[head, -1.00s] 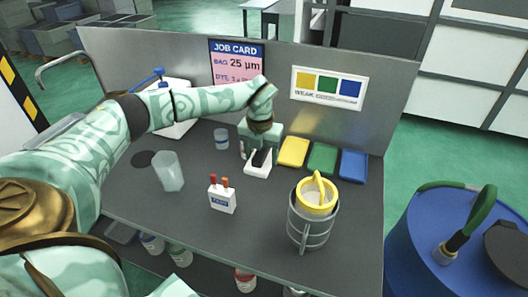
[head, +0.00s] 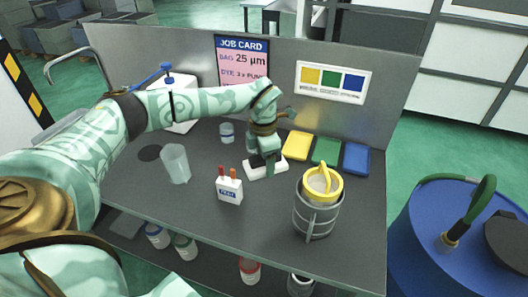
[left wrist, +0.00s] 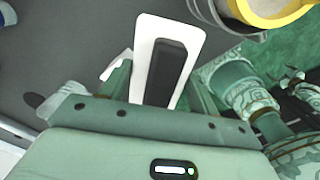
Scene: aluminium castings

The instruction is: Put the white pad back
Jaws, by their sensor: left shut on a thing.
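The white pad (head: 278,168) is a flat white block with a black handle on top, near the middle of the dark bench. My left gripper (head: 264,155) comes down over it and is shut on its handle. In the left wrist view the pad (left wrist: 191,38) points away from the gripper, with the black handle (left wrist: 168,68) between the fingers. I cannot tell whether the pad rests on the bench or hangs just above it. Yellow (head: 297,146), green (head: 326,151) and blue (head: 356,159) pads lie in a row to its right. My right gripper is not in view.
A metal holder (head: 314,222) with a yellow-rimmed vessel (head: 335,182) stands front right. A metal panel (head: 392,100) closes the back.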

